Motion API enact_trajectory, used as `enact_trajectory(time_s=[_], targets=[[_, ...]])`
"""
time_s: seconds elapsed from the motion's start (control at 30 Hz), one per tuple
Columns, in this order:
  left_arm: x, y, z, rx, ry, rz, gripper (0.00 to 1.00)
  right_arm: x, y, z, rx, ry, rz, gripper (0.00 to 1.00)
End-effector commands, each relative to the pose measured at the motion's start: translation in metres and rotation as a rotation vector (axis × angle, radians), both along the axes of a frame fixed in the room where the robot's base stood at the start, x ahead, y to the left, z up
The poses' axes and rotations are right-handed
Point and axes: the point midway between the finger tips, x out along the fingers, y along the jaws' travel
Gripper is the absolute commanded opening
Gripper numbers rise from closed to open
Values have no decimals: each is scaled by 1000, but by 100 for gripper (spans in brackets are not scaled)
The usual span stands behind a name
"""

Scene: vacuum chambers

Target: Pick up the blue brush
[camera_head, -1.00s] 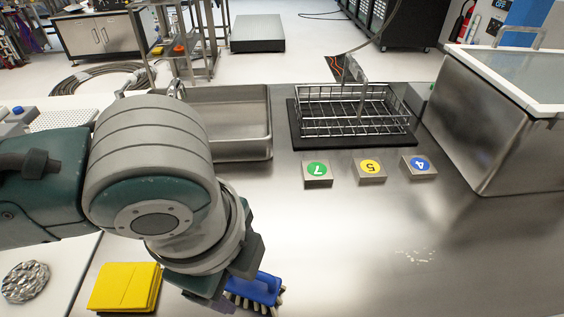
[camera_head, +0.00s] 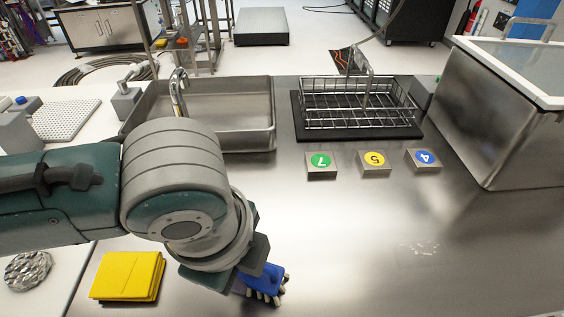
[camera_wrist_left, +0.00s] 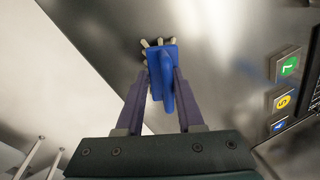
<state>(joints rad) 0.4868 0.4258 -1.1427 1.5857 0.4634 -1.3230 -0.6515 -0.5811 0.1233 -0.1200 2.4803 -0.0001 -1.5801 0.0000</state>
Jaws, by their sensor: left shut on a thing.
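The blue brush (camera_head: 262,281) has a blue handle and pale bristles. It is at the front of the steel counter (camera_head: 370,240), just right of the yellow cloths. My left gripper (camera_head: 250,277) is shut on it. In the left wrist view the brush (camera_wrist_left: 161,75) sits between the two fingers of my left gripper (camera_wrist_left: 162,85), with pale bristles showing at its far end. I cannot tell whether the bristles touch the counter. My left wrist hides part of the brush in the head view. My right gripper is not in view.
Folded yellow cloths (camera_head: 127,276) lie left of the brush. Numbered blocks, green 7 (camera_head: 321,165), yellow 5 (camera_head: 374,163) and blue 4 (camera_head: 423,160), stand before a wire basket (camera_head: 360,105). A sink (camera_head: 235,138) is behind my arm. A steel chamber (camera_head: 505,125) stands right. The front right counter is clear.

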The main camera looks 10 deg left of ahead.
Motion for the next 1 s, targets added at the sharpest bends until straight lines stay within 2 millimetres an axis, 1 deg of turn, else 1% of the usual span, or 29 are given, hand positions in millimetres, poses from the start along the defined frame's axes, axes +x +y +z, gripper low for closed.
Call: enact_trajectory(time_s=[0.03, 0.1, 0.13, 0.53, 0.67, 0.77, 0.87, 0.97, 1.0], targets=[[0, 0, 0, 0, 0, 0, 10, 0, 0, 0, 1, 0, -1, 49], [0, 0, 0, 1, 0, 0, 2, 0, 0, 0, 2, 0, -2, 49], [0, 0, 0, 1, 0, 0, 0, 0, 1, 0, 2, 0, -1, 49], [0, 0, 0, 1, -1, 0, 0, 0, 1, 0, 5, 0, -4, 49], [1, 0, 6, 0, -2, 1, 0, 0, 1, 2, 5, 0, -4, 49], [1, 0, 18, 0, -3, 0, 0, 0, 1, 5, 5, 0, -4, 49], [1, 0, 39, -2, -4, -2, 0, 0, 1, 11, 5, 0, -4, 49], [2, 0, 71, -3, -7, -2, 0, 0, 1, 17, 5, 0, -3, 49], [2, -1, 84, -2, -8, -2, 0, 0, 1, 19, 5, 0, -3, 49]])
